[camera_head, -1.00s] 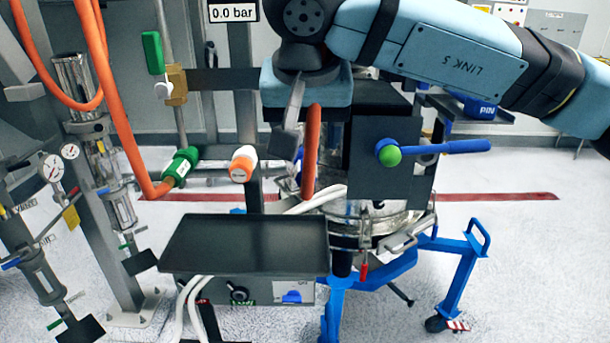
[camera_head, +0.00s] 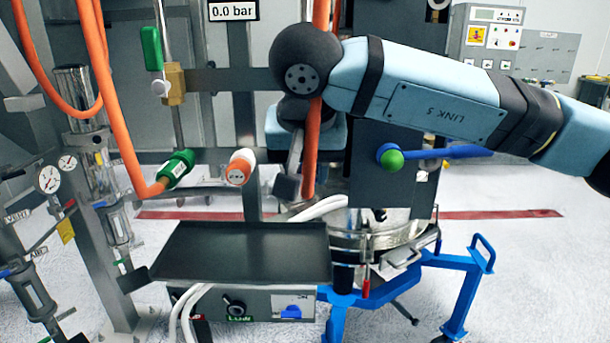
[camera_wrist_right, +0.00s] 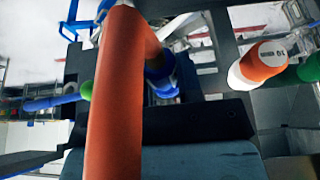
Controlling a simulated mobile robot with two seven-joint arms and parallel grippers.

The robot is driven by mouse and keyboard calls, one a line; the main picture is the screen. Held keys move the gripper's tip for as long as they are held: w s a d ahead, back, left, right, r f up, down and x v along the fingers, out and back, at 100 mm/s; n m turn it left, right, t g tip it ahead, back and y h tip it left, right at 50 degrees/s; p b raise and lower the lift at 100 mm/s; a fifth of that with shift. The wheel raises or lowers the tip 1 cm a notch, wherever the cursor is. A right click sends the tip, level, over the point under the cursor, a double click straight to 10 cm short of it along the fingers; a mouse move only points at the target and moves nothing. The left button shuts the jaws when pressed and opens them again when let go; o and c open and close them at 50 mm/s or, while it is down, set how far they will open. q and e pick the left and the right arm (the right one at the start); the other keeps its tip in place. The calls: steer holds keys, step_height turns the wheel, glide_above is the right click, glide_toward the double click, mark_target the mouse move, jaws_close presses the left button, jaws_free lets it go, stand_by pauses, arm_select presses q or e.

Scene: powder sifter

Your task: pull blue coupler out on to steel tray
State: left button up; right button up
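My right gripper (camera_head: 287,187) points down beside an orange hose (camera_head: 311,150), behind the dark steel tray (camera_head: 245,262). One grey finger shows in the head view, left of the hose; the other finger is hidden, so its opening is unclear. In the right wrist view the hose (camera_wrist_right: 116,110) runs close across the picture. A blue coupler (camera_wrist_right: 162,76) shows partly behind it, near the hose's far end. In the head view the coupler is hidden around my gripper. The tray's top looks empty. My left gripper is not in view.
A green coupler (camera_head: 177,167) and an orange-white coupler (camera_head: 240,168) sit left of my gripper. A dark plate with a green-tipped blue handle (camera_head: 391,158) stands to its right. Below is a clamped metal vessel (camera_head: 385,240) on a blue wheeled frame (camera_head: 465,285).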

jaws_close()
steer(key=shift+c, duration=1.7)
jaws_free()
jaws_close()
steer(key=shift+s, duration=0.1)
steer(key=shift+s+b, duration=0.7)
steer(key=shift+s, duration=1.35)
